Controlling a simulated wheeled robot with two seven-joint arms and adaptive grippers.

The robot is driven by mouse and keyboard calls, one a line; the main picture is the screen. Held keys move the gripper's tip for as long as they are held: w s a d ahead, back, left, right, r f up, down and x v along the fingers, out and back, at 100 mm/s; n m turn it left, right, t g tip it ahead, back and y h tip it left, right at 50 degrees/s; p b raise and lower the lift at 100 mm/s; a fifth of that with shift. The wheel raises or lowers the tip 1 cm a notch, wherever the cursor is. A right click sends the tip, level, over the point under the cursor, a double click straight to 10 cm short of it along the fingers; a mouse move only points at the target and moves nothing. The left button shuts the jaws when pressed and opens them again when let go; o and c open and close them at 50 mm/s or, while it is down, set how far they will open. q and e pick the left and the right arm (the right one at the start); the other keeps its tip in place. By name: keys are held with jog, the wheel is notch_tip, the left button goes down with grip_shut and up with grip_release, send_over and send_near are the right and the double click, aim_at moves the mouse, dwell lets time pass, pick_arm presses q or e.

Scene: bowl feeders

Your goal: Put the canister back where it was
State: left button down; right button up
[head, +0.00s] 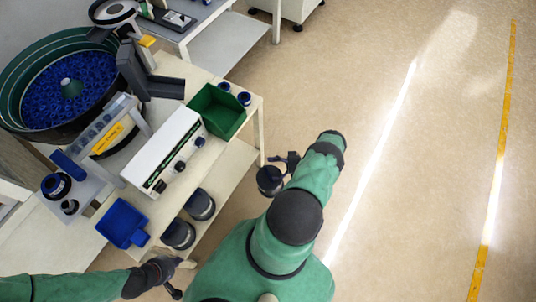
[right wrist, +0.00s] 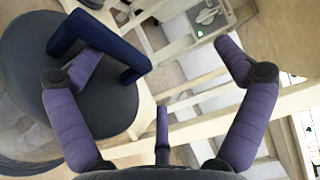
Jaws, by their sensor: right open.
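In the right wrist view a dark round canister top (right wrist: 115,105) with a blue handle (right wrist: 122,52) fills the left side. My right gripper (right wrist: 160,60) is open; its left finger overlaps the canister and crosses behind the handle bar, and its right finger is clear of it. In the head view my right gripper (head: 289,160) is beside the bench's right end, next to a dark round shape (head: 270,180) that looks like this canister. Two dark canisters (head: 200,204) (head: 178,234) stand on the bench's lower shelf. My left gripper (head: 168,279) is just below them; its jaws are unclear.
The bench top holds a white control box (head: 165,147), a green bin (head: 222,110) and a bowl feeder (head: 25,75) with blue parts. A blue bin (head: 123,223) is near the lower shelf. Cream bench beams (right wrist: 215,118) cross the wrist view. Floor at right is clear.

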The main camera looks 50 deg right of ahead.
grip_shut()
jog(key=shift+r, duration=0.1)
dwell(0.6)
